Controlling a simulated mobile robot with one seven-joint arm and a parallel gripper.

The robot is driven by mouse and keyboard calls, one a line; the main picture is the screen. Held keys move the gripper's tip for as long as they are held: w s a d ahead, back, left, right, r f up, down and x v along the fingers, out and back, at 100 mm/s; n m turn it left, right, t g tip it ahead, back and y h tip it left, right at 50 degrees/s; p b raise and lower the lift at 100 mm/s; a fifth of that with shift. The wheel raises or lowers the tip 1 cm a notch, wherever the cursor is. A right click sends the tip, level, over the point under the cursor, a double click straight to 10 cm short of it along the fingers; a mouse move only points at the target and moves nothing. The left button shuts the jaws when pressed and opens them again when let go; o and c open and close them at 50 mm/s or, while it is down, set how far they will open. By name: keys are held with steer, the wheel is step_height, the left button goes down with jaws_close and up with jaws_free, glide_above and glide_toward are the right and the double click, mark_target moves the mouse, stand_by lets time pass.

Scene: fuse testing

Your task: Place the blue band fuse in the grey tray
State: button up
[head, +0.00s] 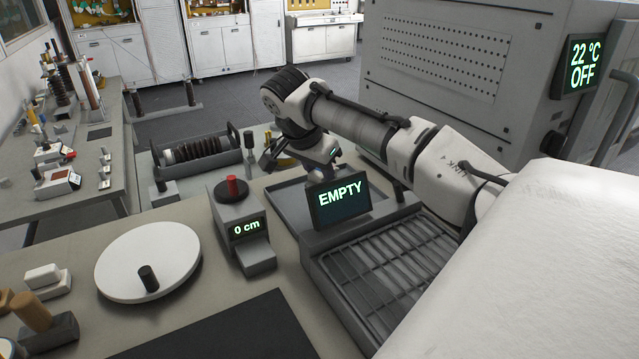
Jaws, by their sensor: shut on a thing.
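My gripper (318,174) points down just behind the small dark display reading "EMPTY" (339,200). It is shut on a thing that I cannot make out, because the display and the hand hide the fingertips. A shallow grey tray (287,203) lies around and behind that display, below my gripper; much of its inside is hidden. I cannot tell whether the held thing touches it. No blue band shows clearly on any fuse in view.
A wire-grille tray (385,275) stands in front of the display. Left of it are a grey gauge reading "0 cm" (241,225), a white disc (148,262) and a dark mat (220,335). A carrier with a ribbed dark part (195,150) stands behind. A large cabinet (455,70) rises at right.

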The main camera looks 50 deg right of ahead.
steer(key=shift+f, duration=3.3)
steer(key=o, duration=1.1)
steer(key=shift+f, duration=0.1)
steer(key=shift+o, duration=0.2)
steer(key=v, duration=1.2)
steer(key=shift+b, duration=0.3)
